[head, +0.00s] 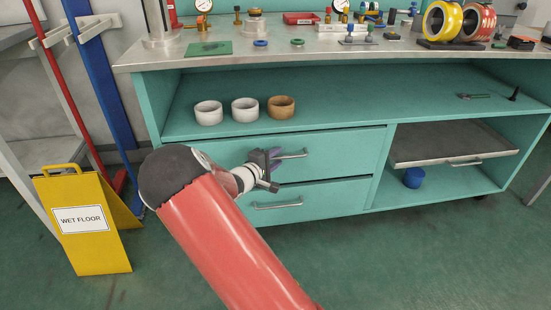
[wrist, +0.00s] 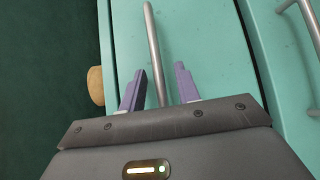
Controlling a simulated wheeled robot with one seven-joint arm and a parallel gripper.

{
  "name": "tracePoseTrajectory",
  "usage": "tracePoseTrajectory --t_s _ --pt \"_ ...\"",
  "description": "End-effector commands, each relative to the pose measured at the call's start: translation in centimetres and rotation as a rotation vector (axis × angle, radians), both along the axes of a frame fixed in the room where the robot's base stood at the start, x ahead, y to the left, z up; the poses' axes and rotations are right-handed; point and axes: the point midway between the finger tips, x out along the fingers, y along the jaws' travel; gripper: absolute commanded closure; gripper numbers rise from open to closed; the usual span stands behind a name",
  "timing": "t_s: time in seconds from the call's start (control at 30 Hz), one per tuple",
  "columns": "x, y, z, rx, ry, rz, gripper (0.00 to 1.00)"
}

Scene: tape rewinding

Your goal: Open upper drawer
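The upper drawer (head: 345,145) is a teal front under the open shelf, with a thin metal bar handle (head: 293,155). It looks shut or nearly so; a thin dark gap shows along its top edge. My gripper (head: 274,158) is at the left part of this handle. In the wrist view, the handle (wrist: 152,45) runs between the two purple fingers of my gripper (wrist: 159,88). The fingers stand apart, with a visible gap on each side of the bar, wider on the right. The lower drawer (head: 335,195) is below, with its own handle (head: 280,204).
Two white rolls (head: 208,113) and a tan roll (head: 281,107) stand on the shelf (head: 350,100) above. A grey tray (head: 440,145) and a blue cup (head: 413,178) are at right. A yellow wet floor sign (head: 85,225) stands left. Floor in front is clear.

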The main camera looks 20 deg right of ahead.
Motion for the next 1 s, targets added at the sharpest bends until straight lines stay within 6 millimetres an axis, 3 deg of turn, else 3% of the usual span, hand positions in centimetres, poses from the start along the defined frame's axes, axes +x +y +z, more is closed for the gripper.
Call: tracePoseTrajectory --t_s 0.27,0.53,1.0 --pt "0.14 -0.23 -0.04 0.0 0.001 0.001 0.68" --pt "0.13 -0.21 -0.05 0.0 0.0 0.001 1.0" --pt "0.07 0.53 -0.12 0.001 0.0 0.002 1.0"
